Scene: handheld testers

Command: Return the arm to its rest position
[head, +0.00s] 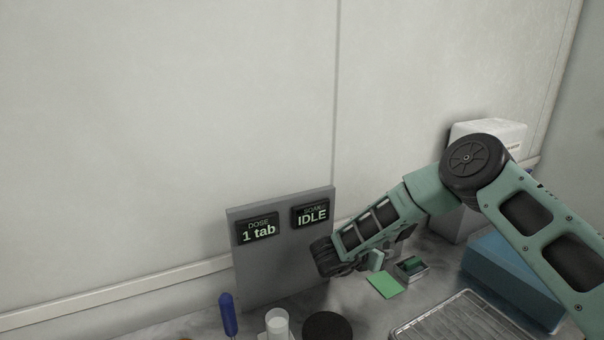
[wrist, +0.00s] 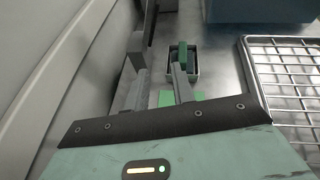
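My arm reaches in from the right in the head view, bent at a round black joint (head: 475,170). Its forearm (head: 375,225) slopes down to the left. My gripper (head: 374,260) is low in front of the grey display panel, partly hidden by the wrist. In the wrist view my gripper (wrist: 159,72) shows two grey fingers apart, with nothing held between them. A small metal box with a green piece in it (wrist: 183,62) lies beyond the fingers. A green pad (wrist: 167,98) shows between them, lower down.
The grey panel (head: 280,265) reads "1 tab" and "IDLE". A blue-handled tool (head: 228,314), white cup (head: 277,325) and black disc (head: 327,326) stand in front. A wire rack (head: 462,318), blue box (head: 512,278) and white container (head: 488,135) are right. The wall is close behind.

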